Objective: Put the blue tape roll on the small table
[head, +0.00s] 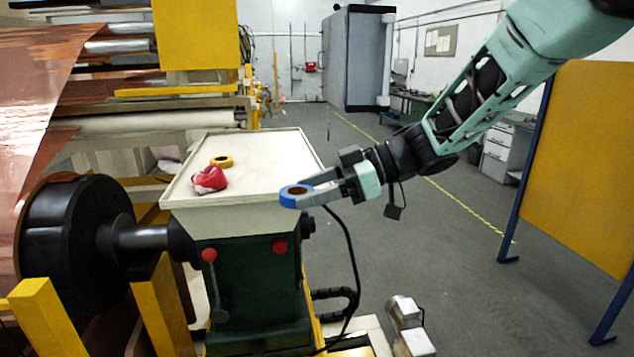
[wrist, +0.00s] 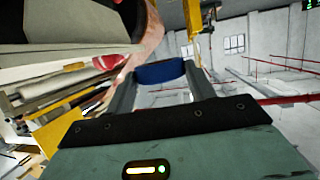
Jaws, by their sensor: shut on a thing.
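The blue tape roll (head: 296,190) is held between the fingertips of my gripper (head: 312,194), with its flat face and brown core facing up. In the wrist view the blue roll (wrist: 160,72) sits between the two finger ends. The small table (head: 255,145) is a pale, rimmed top on a dark green machine base. In the head view the roll overlaps the table's front right edge. I cannot tell whether it is over the top or just beside it, and no contact shows.
A yellow tape roll (head: 222,161) and a crumpled red cloth (head: 209,180) lie on the table's left part; its middle and right are clear. A black roller (head: 75,235) with copper foil (head: 35,90) stands left. A yellow panel (head: 585,165) stands right.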

